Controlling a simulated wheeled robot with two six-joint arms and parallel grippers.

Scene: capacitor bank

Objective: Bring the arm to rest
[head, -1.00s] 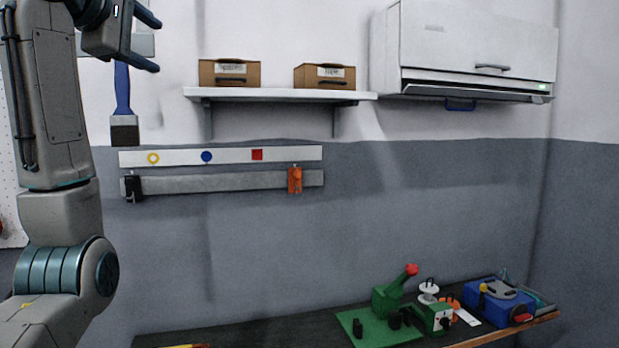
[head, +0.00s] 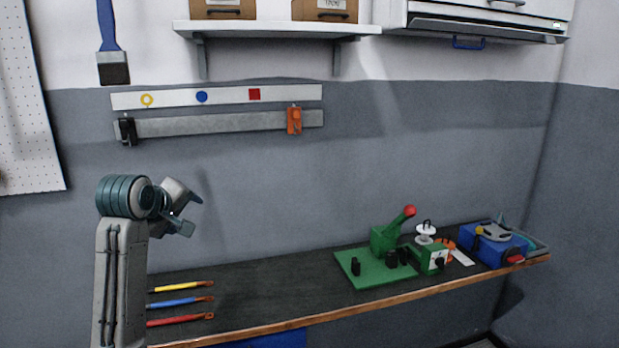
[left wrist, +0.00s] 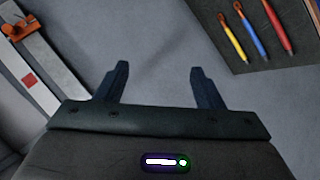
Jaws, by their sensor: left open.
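My left arm stands at the left of the head view, with its forearm upright and its wrist bent over to the right. My left gripper (head: 187,212) is above the back left part of the dark bench (head: 262,290), in front of the grey wall. In the left wrist view its two dark fingers (left wrist: 159,84) are spread apart with nothing between them. My right gripper is not in view.
Yellow, blue (head: 180,302) and red handled tools lie on the bench near my arm. A green press (head: 388,238) and a blue box (head: 497,246) stand farther right. An orange clip (head: 294,120) hangs on the wall rail. The bench's middle is clear.

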